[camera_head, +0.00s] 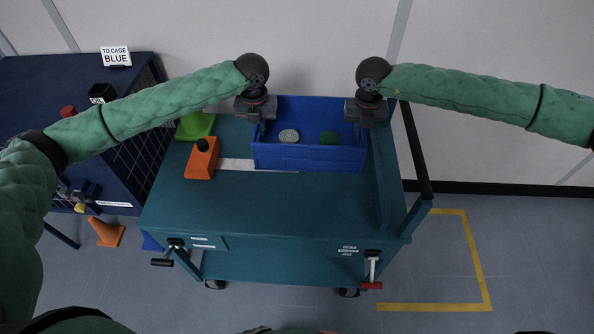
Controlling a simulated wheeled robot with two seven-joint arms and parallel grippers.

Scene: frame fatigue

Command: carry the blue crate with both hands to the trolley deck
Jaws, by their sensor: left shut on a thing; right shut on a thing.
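The blue crate (308,158) is over the rear right part of the teal trolley deck (260,208), level and upright. A pale round thing (289,136) and a dark green round thing (329,137) lie inside it. My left gripper (259,124) is shut on the crate's left end. My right gripper (358,124) is shut on its right end. The crate's front wall hides part of a white strip (236,164) on the deck. I cannot tell whether the crate's bottom touches the deck.
An orange block (202,164) with a black knob and a green tray (195,125) are on the deck's left side. A dark blue cage bench (60,105) stands left, with an orange cone (106,231) on the floor. The deck's front is clear. The trolley's push bar (416,150) rises right.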

